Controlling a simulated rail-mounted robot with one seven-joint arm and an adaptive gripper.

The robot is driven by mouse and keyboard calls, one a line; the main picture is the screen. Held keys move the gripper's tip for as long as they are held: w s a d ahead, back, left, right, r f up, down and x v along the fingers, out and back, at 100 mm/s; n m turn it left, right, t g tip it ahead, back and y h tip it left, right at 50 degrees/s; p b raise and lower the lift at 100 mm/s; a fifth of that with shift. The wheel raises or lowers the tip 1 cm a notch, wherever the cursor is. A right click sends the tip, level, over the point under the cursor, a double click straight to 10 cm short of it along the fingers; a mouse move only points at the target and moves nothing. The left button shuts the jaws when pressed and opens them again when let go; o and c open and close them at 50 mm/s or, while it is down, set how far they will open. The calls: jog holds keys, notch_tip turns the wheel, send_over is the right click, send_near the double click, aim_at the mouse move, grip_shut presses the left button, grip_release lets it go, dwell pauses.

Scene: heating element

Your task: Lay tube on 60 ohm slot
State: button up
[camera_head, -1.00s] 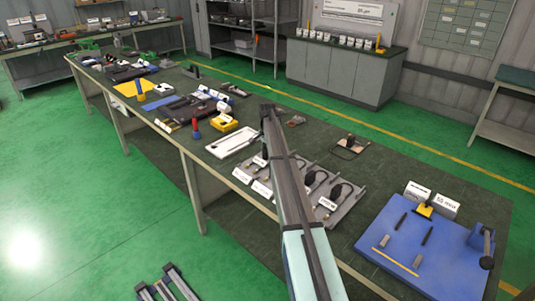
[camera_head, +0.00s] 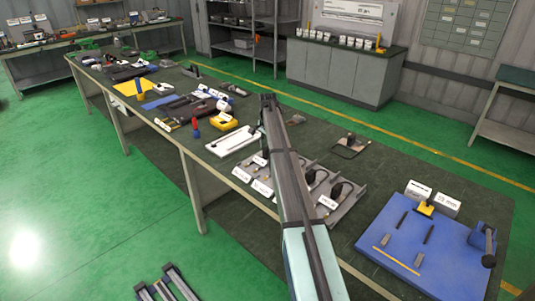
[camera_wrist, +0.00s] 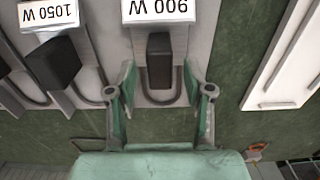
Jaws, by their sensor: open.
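My gripper (camera_wrist: 160,78) is open in the wrist view. Its two green fingers stand either side of a dark block (camera_wrist: 160,58) with a bent grey tube (camera_wrist: 158,101), below a "900 W" label (camera_wrist: 160,10). The gap between the fingers and the block is visible, and I see no grip on it. A similar dark block (camera_wrist: 52,62) stands left by a "1050 W" label (camera_wrist: 48,15). In the head view these looped elements lie on a grey tray (camera_head: 350,205), partly hidden by my arm. My gripper is hidden there. I cannot make out a 60 ohm label.
A blue board (camera_head: 395,262) with dark rods, a yellow piece and a clamp lies at right. A white tray (camera_head: 216,148) lies left of my arm. Tools crowd the bench's far left. Bare green bench top (camera_head: 400,165) lies behind the blue board.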

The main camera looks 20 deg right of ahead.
notch_tip(320, 180, up, 8)
jog(key=shift+r+b, duration=0.1)
jog(key=shift+b, duration=0.7)
